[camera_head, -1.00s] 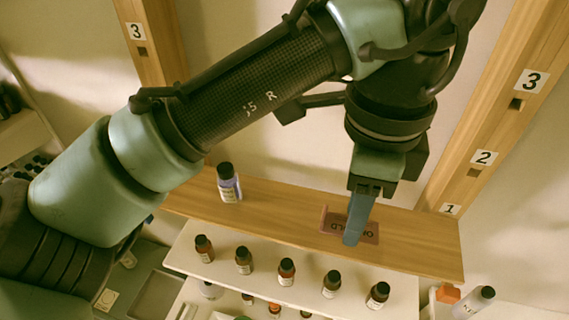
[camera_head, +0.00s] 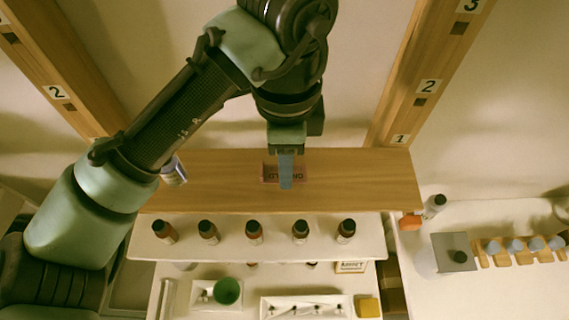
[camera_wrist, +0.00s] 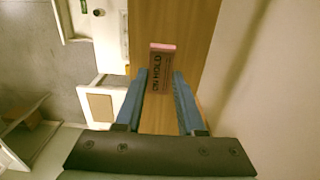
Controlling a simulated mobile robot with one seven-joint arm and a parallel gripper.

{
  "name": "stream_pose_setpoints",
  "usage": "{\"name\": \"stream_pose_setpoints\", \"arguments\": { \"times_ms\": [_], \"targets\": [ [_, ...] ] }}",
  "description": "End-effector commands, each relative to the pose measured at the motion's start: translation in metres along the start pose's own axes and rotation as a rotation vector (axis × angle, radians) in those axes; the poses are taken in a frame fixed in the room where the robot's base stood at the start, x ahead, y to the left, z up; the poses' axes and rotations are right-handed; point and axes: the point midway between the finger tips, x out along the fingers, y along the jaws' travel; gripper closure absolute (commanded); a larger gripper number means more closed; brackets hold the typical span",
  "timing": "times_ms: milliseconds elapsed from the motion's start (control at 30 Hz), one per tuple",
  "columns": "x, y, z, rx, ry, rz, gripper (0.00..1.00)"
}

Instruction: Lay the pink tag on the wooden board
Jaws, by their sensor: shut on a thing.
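The pink tag (camera_head: 300,173), with dark "ON HOLD" lettering, is at the middle of the wooden board (camera_head: 370,182) in the head view. My gripper (camera_head: 286,186) points down over it, and its blue finger covers the tag's middle. In the wrist view the tag (camera_wrist: 160,70) sits between the two blue fingertips of my gripper (camera_wrist: 161,80), with its pink edge at the far end. The gripper is shut on the tag. The wooden board (camera_wrist: 190,30) shows behind it. I cannot tell whether the tag touches the board.
A bottle (camera_head: 175,172) stands on the board at left, partly hidden by my arm. A row of brown bottles (camera_head: 254,232) stands on the white shelf below. Wooden posts (camera_head: 410,90) rise at both sides. The board's right part is clear.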

Motion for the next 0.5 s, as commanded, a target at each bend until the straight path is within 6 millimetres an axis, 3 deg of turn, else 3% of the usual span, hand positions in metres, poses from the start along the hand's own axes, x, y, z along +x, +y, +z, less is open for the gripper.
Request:
{"name": "stream_pose_setpoints", "arguments": {
  "times_ms": [200,500],
  "targets": [
    [0.023,0.000,0.000,-0.001,0.002,0.002,1.00],
    [0.025,0.000,0.000,-0.001,0.000,0.000,1.00]
  ]
}}
